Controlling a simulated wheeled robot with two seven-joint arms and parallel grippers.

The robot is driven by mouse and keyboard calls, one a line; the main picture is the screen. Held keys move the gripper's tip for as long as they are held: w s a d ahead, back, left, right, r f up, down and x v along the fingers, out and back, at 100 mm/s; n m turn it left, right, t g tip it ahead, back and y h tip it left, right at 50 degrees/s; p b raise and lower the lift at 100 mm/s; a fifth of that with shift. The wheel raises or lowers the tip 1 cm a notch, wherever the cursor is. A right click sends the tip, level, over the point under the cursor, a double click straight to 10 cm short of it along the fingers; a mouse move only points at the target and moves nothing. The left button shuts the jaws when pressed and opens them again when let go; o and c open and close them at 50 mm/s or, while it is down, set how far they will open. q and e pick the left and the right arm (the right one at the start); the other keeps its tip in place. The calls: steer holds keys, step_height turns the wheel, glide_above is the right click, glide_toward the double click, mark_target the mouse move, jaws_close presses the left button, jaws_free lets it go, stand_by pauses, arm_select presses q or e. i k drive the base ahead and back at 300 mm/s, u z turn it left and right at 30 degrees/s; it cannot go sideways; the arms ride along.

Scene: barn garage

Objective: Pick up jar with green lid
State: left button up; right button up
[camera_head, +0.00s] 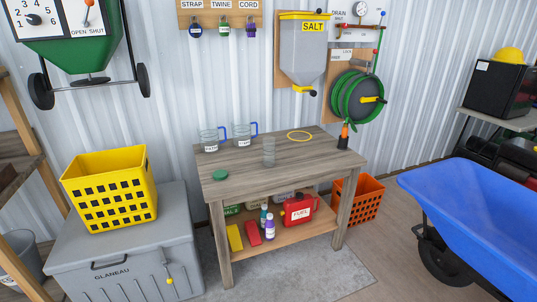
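A clear glass jar (268,154) stands upright and open on the wooden workbench (310,160), near the middle of its top. A round green lid (220,175) lies flat on the bench top, to the left of the jar and nearer the front edge. The lid and the jar are apart. Neither of my grippers shows in this view.
Two clear mugs with blue handles (241,136) stand at the bench's back left. A yellow ring (299,136) lies at the back. A red fuel can (298,209) is on the lower shelf. A grey chest with a yellow crate (108,188) stands left, a blue wheelbarrow (470,205) right.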

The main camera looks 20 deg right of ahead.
mark_target(269, 152)
steer(key=k, duration=0.45)
steer(key=z, duration=1.05)
steer(key=i, duration=1.1)
steer(key=z, duration=0.45)
steer(key=i, duration=1.2)
steer(key=u, duration=0.25)
